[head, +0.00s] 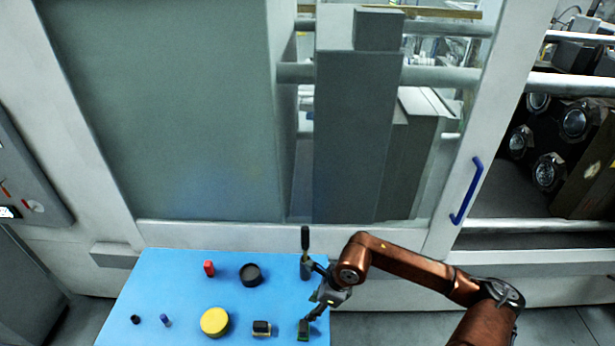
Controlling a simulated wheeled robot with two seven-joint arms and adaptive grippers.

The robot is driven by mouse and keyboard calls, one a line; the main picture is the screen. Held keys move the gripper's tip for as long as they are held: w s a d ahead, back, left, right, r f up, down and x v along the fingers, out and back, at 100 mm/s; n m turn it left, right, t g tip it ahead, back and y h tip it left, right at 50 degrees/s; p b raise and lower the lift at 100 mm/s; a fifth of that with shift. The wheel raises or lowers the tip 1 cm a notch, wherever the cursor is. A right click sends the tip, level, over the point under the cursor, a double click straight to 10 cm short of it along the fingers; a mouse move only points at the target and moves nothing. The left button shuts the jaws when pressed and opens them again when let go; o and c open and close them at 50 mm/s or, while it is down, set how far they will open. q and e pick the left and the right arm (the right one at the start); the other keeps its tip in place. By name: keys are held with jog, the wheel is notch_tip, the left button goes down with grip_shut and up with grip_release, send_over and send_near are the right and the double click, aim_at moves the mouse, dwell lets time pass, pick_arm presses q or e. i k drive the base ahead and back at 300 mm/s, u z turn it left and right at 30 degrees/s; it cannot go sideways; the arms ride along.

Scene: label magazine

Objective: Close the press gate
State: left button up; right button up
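The press gate is a pale framed sliding panel with a large window, and its right-hand upright (462,165) carries a blue bar handle (467,191). To the right of that upright the machine front is open, and dark rollers with round metal ends (573,122) show inside. My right gripper (312,296) is over the blue table's right end, well below and left of the handle and apart from it. Its fingers look spread, with nothing clearly held between them. My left gripper is out of view.
A blue table (185,285) stands before the gate. It holds a red block (209,268), a dark round dish (250,274), a yellow disc (214,321), a dark-handled tool (305,240) and small items. Floor (570,325) shows at lower right.

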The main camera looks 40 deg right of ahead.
aim_at(521, 26)
jog(key=z, duration=0.95)
